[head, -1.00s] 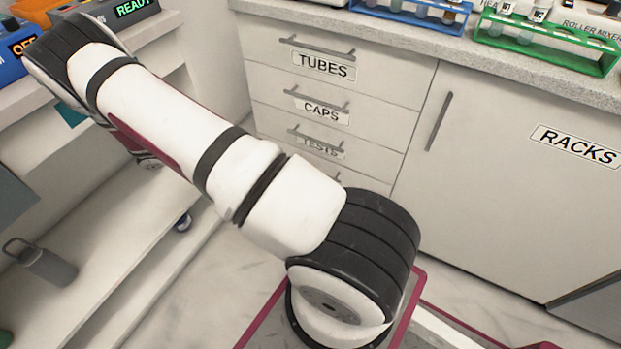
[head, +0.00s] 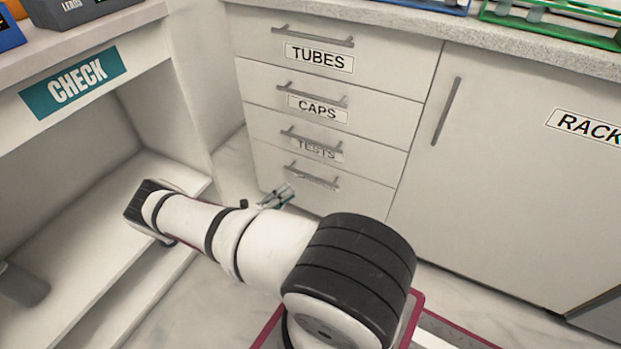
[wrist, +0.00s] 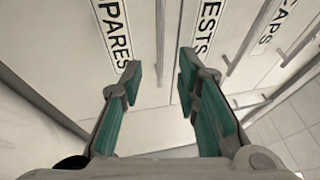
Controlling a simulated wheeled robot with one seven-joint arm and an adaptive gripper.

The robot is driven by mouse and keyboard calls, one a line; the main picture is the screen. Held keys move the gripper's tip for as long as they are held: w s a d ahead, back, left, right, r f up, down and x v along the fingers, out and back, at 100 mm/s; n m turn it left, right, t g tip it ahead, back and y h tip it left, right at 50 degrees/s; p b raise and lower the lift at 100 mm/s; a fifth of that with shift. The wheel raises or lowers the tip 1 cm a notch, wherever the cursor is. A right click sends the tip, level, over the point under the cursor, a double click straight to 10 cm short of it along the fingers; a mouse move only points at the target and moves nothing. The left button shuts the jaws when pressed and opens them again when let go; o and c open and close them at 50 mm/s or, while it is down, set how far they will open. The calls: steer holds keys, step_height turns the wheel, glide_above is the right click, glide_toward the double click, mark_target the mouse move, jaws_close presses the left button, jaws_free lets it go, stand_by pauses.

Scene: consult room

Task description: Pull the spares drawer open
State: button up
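The spares drawer (head: 300,192) is the bottom one of the drawer stack and looks shut. Its grey bar handle (head: 312,175) crosses its label in the head view. The wrist view shows the SPARES label (wrist: 117,38) and the handle (wrist: 160,40), which appears between my fingertips. My gripper (wrist: 160,76) is open, with green-padded fingers on either side of the handle in that picture. I cannot tell how far the fingertips are from the bar. In the head view my gripper (head: 276,196) is small, low at the left front of the spares drawer.
The tubes drawer (head: 385,70), caps drawer (head: 380,123) and tests drawer (head: 370,160) are above, all shut. The racks door (head: 520,200) is to the right. A bench with a CHECK sign (head: 75,82) and low shelf (head: 90,235) stands left. Floor shows before the drawers.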

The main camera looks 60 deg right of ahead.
mark_target(310, 176)
steer(key=b+x, duration=0.1)
steer(key=x, duration=0.9)
steer(key=shift+s+d+r, duration=0.1)
steer(key=shift+d, duration=0.1)
steer(key=shift+c, duration=0.6)
jaws_close()
